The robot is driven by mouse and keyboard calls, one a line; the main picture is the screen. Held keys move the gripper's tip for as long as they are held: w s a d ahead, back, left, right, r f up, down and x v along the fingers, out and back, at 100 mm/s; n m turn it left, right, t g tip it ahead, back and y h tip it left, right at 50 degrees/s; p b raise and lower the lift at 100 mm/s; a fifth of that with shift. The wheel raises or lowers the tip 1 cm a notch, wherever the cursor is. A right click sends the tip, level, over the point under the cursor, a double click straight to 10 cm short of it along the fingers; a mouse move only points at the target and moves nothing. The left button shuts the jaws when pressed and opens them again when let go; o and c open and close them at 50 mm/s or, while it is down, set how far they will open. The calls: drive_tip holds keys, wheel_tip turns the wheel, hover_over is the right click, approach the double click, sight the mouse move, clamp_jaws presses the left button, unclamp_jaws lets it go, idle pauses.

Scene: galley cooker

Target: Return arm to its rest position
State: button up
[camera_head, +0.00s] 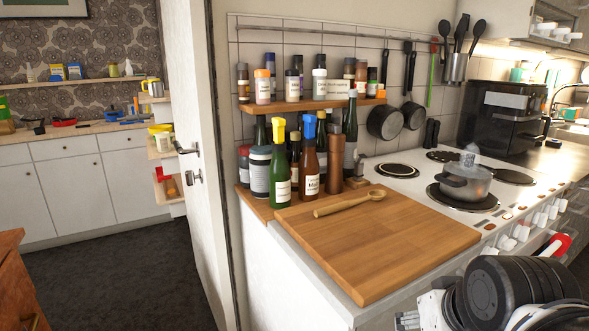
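Part of my arm (508,293), black and ribbed with grey-white pieces, fills the bottom right corner, in front of the cooker. I cannot make out any gripper fingertips there, and the rest of the arm is cut off by the frame edge. No object is visibly held.
The white cooker (408,183) carries a pot (466,186) on a front hotplate. A wooden board (385,243) with a wooden spoon (350,202) lies left of it, with bottles (280,170) behind. A door (207,150) stands at left; dark floor (120,275) is clear. A red-and-white item (556,244) shows above my arm.

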wheel_tip(320, 180, down, 3)
drive_tip(key=s, duration=0.2)
wheel_tip(320, 180, up, 13)
drive_tip(key=p, duration=1.2)
drive_tip(key=shift+a+n, duration=0.3)
drive_tip(key=shift+a, duration=0.05)
